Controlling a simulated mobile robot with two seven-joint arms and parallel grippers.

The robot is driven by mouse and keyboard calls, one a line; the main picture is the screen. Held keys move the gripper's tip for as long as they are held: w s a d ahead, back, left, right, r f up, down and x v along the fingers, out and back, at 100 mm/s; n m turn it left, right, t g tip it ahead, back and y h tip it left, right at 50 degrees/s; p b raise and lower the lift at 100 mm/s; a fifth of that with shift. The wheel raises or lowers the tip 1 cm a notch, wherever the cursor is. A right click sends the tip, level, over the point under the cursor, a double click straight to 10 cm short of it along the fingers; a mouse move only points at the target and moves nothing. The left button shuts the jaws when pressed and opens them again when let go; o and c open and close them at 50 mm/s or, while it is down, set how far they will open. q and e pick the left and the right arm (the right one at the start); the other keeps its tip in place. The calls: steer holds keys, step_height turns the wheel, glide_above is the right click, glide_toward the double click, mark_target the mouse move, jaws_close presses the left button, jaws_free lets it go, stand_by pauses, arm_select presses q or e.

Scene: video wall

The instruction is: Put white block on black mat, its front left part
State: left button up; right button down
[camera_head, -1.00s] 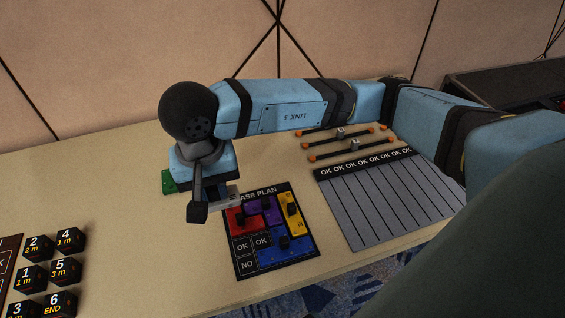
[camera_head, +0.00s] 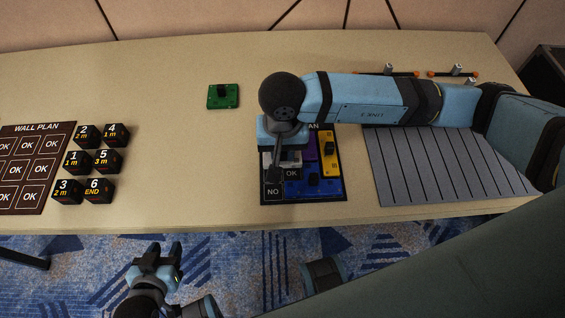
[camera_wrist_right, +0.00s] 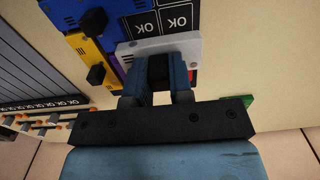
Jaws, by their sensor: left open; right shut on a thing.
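My right gripper (camera_wrist_right: 158,76) is shut on the dark knob of the white block (camera_wrist_right: 130,49) in the right wrist view. The block is over the black mat (camera_head: 273,192); whether it touches anything below I cannot tell. In the head view the white block (camera_head: 267,161) shows only in part beside my right wrist, near the mat's left side. Printed OK cells (camera_wrist_right: 175,17) lie beside the block. The red piece is mostly hidden under the block and gripper. My left gripper (camera_head: 158,258) is open and empty, in front of the table, away from the mat.
The mat also bears a yellow piece (camera_head: 328,158), a purple piece (camera_head: 311,147) and a blue piece (camera_head: 315,187). A green block (camera_head: 223,97) lies behind it. Numbered black cubes (camera_head: 95,160) and a wall plan board (camera_head: 30,170) are left; a grey striped panel (camera_head: 440,175) is right.

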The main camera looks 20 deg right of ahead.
mark_target(282, 164)
steer(key=shift+f, duration=2.8)
steer(key=shift+f+b, duration=0.15)
steer(key=shift+b, duration=0.25)
steer(key=c, duration=1.4)
jaws_free()
steer(key=o, duration=0.4)
arm_select(q)
steer(key=shift+w+d+r, duration=0.1)
steer(key=shift+r, duration=0.1)
steer(key=shift+p, duration=0.6)
arm_select(e)
step_height(282, 164, up, 12)
steer(key=shift+r, duration=0.2)
